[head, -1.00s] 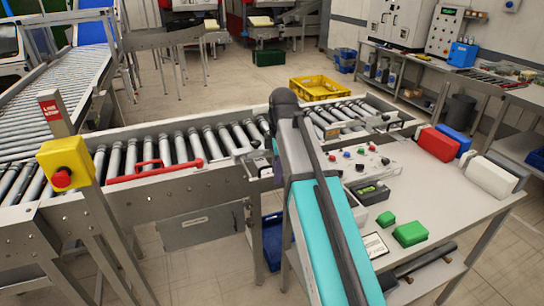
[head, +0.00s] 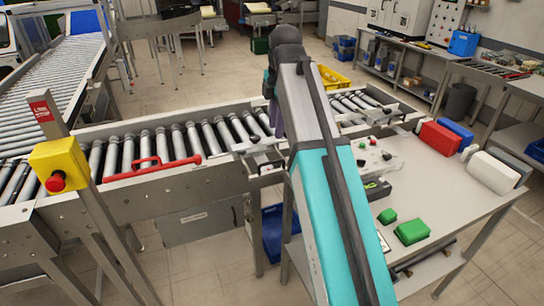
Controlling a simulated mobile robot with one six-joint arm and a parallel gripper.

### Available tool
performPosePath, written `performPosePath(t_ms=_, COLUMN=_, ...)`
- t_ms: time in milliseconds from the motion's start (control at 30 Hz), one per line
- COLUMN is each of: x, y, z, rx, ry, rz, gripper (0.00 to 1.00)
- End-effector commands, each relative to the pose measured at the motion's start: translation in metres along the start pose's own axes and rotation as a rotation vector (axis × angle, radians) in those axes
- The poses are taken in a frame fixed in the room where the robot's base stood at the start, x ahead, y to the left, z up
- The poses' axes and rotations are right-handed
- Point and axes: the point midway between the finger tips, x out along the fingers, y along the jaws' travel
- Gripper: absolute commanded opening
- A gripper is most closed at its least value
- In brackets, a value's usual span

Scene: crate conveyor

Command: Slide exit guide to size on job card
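A red bar with a raised handle (head: 153,168) lies along the near side of the roller conveyor, left of my arm. I cannot tell whether it is the exit guide. A small metal bracket with a dark knob (head: 262,160) sits at the conveyor's near edge, just left of my arm. A white card (head: 383,241), probably the job card, lies on the bench with its left part behind my arm; its print is unreadable. My arm reaches out over the conveyor and bends down at its far end. My gripper's fingers are hidden behind the arm.
The roller conveyor (head: 59,213) runs across the view. A yellow post box with a red button (head: 58,165) stands at its near left. The bench holds green blocks (head: 411,231), a red box (head: 440,138) and a white box (head: 493,176). A yellow crate (head: 333,77) is on the floor beyond.

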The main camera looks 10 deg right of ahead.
Motion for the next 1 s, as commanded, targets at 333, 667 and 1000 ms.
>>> performPosePath(t_ms=333, x=0.019, y=-0.001, z=-0.001, rx=0.000, ry=0.000, rz=-0.001, gripper=0.28)
performPosePath(t_ms=667, x=0.054, y=-0.001, z=-0.001, rx=0.000, ry=0.000, rz=-0.001, gripper=0.28)
performPosePath(t_ms=1000, x=0.089, y=-0.001, z=-0.001, rx=-0.001, ry=0.000, rz=-0.001, gripper=0.28)
